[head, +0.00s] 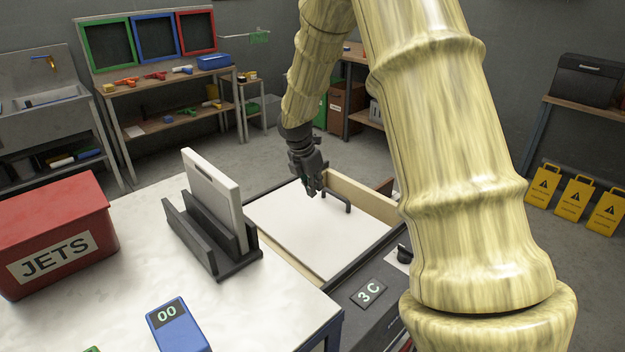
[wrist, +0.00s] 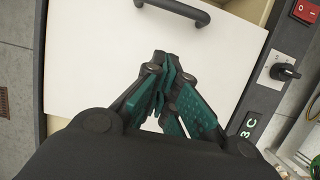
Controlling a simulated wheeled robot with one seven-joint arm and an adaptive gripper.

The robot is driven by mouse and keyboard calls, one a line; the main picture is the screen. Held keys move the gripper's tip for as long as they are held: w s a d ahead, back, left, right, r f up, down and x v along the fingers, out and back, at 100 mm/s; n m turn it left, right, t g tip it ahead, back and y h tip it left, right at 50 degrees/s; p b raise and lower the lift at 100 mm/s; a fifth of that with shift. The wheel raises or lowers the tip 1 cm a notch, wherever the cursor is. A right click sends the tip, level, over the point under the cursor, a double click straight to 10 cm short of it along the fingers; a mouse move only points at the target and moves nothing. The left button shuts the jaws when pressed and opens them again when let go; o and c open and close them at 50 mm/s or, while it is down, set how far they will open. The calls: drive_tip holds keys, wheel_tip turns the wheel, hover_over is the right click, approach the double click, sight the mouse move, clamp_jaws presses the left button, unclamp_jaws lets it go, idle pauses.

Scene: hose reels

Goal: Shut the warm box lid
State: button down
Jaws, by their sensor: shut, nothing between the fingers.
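The warm box (head: 372,262) is a dark-framed box with a "3 C" display, at the middle right of the head view. Its white lid (head: 300,232) is a flat panel with a black bar handle (head: 348,207). A cream inner wall (head: 362,194) shows beyond the handle side, so part of the box is uncovered there. The lid (wrist: 105,60) and handle (wrist: 172,9) also show in the wrist view. My gripper (head: 316,190) is shut and empty, over the lid close to the handle. In the wrist view its fingertips (wrist: 168,62) point toward the handle, apart from it; contact with the lid is unclear.
A white table at left bears a dark rack (head: 212,240) with an upright panel, a red "JETS" box (head: 50,232) and a blue "00" device (head: 178,328). A knob (wrist: 285,72) and red switch (wrist: 305,11) sit on the box's edge. Yellow signs (head: 573,198) stand at right.

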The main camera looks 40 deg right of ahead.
approach(329, 208)
drive_tip(key=f, duration=0.1)
drive_tip(key=a+f, duration=0.2)
drive_tip(key=shift+s, duration=0.25)
drive_tip(key=d, duration=0.2)
drive_tip(key=p, duration=0.1)
drive_tip(key=shift+w+d+f, duration=0.2)
drive_tip(key=shift+d+f, duration=0.1)
drive_tip(key=shift+d, duration=0.1)
drive_tip(key=shift+d+f, duration=0.15)
drive_tip(key=shift+d, duration=0.4)
drive_tip(key=shift+d+p, duration=0.45)
drive_tip(key=shift+d, duration=0.05)
drive_tip(key=w+d+p, duration=0.1)
drive_tip(key=d+p, duration=0.5)
drive_tip(key=d, duration=0.8)
drive_tip(key=shift+w, duration=0.2)
drive_tip(key=shift+d+r, duration=0.15)
drive_tip(key=shift+r, duration=0.1)
